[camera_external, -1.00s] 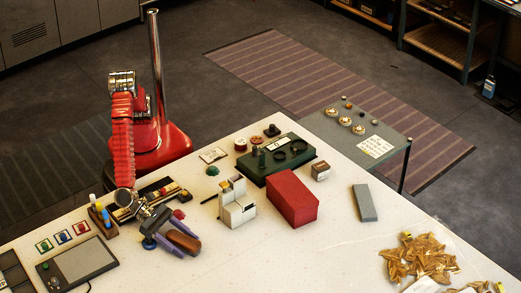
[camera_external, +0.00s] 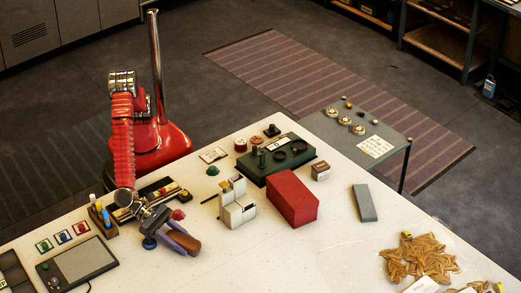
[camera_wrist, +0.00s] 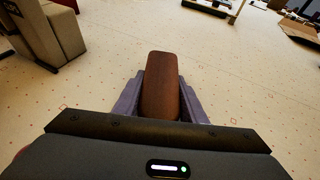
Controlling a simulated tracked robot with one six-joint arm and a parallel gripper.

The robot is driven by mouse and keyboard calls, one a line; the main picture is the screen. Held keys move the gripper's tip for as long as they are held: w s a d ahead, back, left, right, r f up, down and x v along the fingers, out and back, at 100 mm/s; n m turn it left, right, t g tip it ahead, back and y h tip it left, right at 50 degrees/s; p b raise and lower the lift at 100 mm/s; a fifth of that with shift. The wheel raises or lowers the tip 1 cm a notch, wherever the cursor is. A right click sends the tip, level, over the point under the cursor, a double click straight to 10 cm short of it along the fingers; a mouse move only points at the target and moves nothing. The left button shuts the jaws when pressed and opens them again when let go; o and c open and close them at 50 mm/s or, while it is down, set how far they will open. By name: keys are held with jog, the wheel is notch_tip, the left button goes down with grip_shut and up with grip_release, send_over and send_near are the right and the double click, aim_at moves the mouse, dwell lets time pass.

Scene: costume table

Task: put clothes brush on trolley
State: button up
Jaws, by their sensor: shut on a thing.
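The clothes brush (camera_external: 186,243) is a brown, rounded, oblong piece at the front left of the white table. It also shows in the wrist view (camera_wrist: 161,84), pointing away from me between the purple fingers. My gripper (camera_external: 178,240) is shut on the brush, low over the table; I cannot tell whether the brush touches the surface. The trolley (camera_external: 345,125) is a grey-topped stand beyond the table's far edge. Several small round items and a white card lie on its top.
A cream block organiser (camera_external: 236,204), a red box (camera_external: 292,199) and a green tray (camera_external: 276,160) stand between my gripper and the trolley. A grey block (camera_external: 364,203) lies to the right. Bare table lies in front of the red box.

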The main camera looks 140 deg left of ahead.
aim_at(183, 239)
jog(key=c, duration=0.4)
notch_tip(183, 239, up, 10)
jog(key=shift+r, duration=0.1)
dwell(0.5)
jog(key=shift+d, duration=0.1)
dwell(0.6)
